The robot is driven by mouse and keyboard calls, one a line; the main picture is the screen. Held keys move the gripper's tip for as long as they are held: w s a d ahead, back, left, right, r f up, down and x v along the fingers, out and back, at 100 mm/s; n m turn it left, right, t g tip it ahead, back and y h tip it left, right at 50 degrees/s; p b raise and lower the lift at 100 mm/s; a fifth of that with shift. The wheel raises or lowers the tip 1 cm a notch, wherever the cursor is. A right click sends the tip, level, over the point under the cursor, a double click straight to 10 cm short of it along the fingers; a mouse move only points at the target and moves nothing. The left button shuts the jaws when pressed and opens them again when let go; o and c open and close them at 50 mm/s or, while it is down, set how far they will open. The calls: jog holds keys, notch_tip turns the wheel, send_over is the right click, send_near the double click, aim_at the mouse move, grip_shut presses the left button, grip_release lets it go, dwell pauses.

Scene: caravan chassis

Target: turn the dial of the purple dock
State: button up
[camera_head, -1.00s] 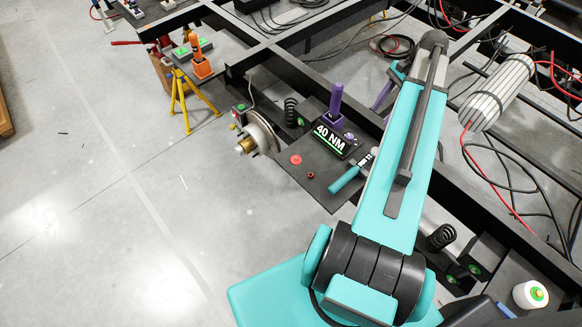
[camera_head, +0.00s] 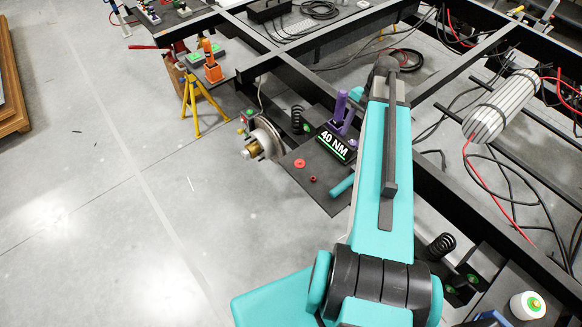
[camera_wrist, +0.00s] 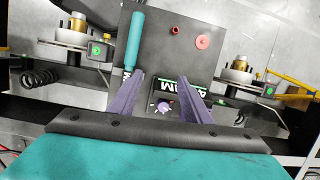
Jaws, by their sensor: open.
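The dock is a dark block with a "40 NM" label and green stripe (camera_head: 336,144), on a dark plate. A purple upright part (camera_head: 341,106) rises behind the label; I cannot tell how much of it is dock or finger. In the wrist view the small purple and white dial (camera_wrist: 162,106) sits beside the label, which is partly covered by a finger. My gripper (camera_wrist: 154,80) is open, with a purple finger on each side of the dial in the picture. I cannot tell whether the fingers touch it or how high they are. My arm hides part of the dock area.
A teal-handled tool (camera_wrist: 135,38) lies on the plate near the left finger. A red ring (camera_wrist: 202,42) and a smaller red piece (camera_wrist: 175,30) lie beyond the label. Coil springs (camera_wrist: 40,77) and brake hubs (camera_wrist: 80,32) flank the plate. Dark chassis beams (camera_head: 440,195) run alongside.

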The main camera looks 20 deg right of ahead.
jog(key=w+a+f+n+h, duration=0.1)
jog(key=a+f+n, duration=0.4)
jog(key=a, duration=0.6)
jog(key=w+a+f+n+h, duration=0.1)
jog(key=a+f+n, duration=0.3)
jog(key=a, duration=0.7)
jog(key=shift+w+a+f+n+b, duration=0.3)
jog(key=shift+w+f+n, duration=0.15)
jog(key=shift+f, duration=0.8)
jog(key=s+a+f+n+g+b, duration=0.2)
jog(key=s+f+b, duration=0.3)
jog(key=s+f, duration=0.8)
jog(key=s+a+f+n+g+h+b, duration=0.1)
jog(key=s+a+f+b, duration=0.4)
jog(key=s+f, duration=0.8)
notch_tip(320, 180, down, 4)
jog(key=shift+r+n+g, duration=0.1)
jog(key=shift+n+g, duration=0.35)
jog(key=shift+g, duration=0.75)
jog(key=shift+a, duration=0.1)
